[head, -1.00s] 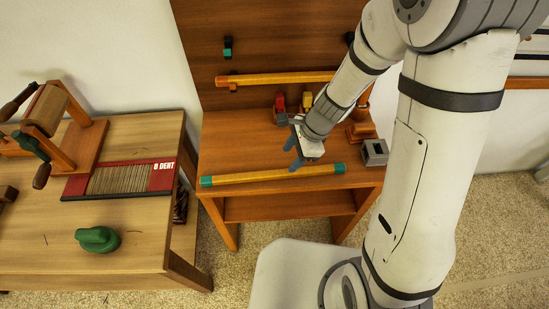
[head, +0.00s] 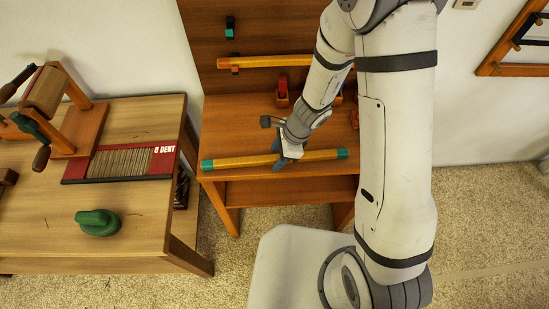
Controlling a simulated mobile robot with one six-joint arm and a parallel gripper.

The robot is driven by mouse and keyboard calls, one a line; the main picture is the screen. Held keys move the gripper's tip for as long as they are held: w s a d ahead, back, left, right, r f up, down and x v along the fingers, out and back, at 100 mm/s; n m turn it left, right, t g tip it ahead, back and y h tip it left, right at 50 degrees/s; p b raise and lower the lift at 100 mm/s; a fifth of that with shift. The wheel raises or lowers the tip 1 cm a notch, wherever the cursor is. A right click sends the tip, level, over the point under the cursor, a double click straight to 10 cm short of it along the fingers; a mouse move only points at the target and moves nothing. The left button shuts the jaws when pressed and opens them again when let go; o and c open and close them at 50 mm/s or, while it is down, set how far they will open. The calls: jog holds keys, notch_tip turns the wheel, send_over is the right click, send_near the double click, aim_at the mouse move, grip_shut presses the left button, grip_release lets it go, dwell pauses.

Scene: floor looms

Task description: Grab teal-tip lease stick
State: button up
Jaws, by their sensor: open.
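The teal-tip lease stick (head: 235,163) is an orange-yellow rod with a teal band at each end. It lies across the front of the small wooden bench, roughly level from left to right. My gripper (head: 280,157) is over the middle of this stick, with its blue-grey fingers open. One finger shows on the far side of the stick and one on the near side. Whether the fingers touch the stick cannot be told. My wrist hides a short middle part of it.
A similar stick (head: 262,62) rests on pegs on the upright wooden board behind, below a teal-marked peg (head: 229,32). A red piece in a wooden holder (head: 282,92) stands behind my gripper. A table at left bears a red-ended reed (head: 118,164) and a green object (head: 97,222).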

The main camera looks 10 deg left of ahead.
jog(key=shift+c, duration=0.3)
grip_shut()
jog(key=shift+r, duration=0.15)
